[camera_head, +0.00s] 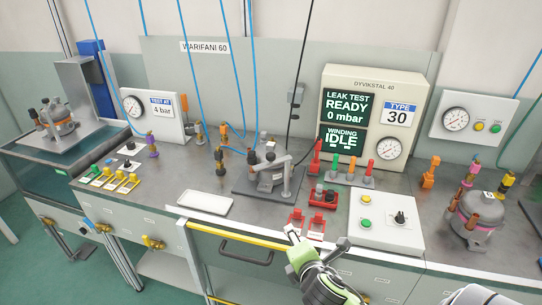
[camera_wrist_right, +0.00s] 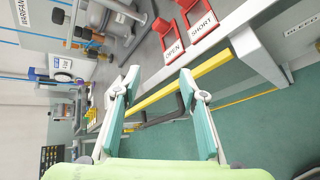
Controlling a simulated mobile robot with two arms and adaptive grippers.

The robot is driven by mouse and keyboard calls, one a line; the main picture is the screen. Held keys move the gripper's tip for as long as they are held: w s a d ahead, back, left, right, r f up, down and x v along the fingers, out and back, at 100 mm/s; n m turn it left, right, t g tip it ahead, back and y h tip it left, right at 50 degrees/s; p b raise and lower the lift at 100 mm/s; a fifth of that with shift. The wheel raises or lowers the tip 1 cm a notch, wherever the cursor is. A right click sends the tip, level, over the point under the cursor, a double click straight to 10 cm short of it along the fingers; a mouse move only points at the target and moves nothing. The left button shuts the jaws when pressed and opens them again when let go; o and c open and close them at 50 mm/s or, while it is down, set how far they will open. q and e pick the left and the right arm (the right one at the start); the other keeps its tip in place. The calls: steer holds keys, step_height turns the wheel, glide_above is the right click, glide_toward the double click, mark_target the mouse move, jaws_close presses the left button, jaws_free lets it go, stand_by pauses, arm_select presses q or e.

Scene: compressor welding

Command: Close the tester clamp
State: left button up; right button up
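A grey clamp fixture (camera_head: 270,176) stands on a dark plate at the middle of the bench, with an upright post at its right and a bar reaching left. I cannot tell for sure whether it is open or shut. Part of it shows at the top of the right wrist view (camera_wrist_right: 122,22). My right gripper (camera_head: 291,232) comes in from the lower right, over the bench's front edge, in front of and apart from the clamp. In the right wrist view its two fingers (camera_wrist_right: 160,82) are spread with nothing held between them. My left gripper is not in view.
Red OPEN and SHORT blocks (camera_head: 306,225) lie between my right gripper and the clamp's right side. A white tray (camera_head: 205,203), a button box (camera_head: 385,221), a leak tester (camera_head: 372,110) and a compressor (camera_head: 475,215) surround it. A yellow rail (camera_head: 235,239) runs along the front edge. Blue hoses hang above.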

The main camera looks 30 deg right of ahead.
steer(key=w+d+r+n+t, duration=0.3)
steer(key=w+r+n, duration=0.3)
steer(key=r+n, duration=0.2)
steer(key=n+t, duration=0.3)
steer(key=n, duration=0.4)
glide_toward(272, 158)
steer(key=p+x, duration=0.2)
steer(key=x, duration=0.9)
steer(key=shift+w+d, duration=0.1)
steer(key=shift+w, duration=0.05)
jaws_close()
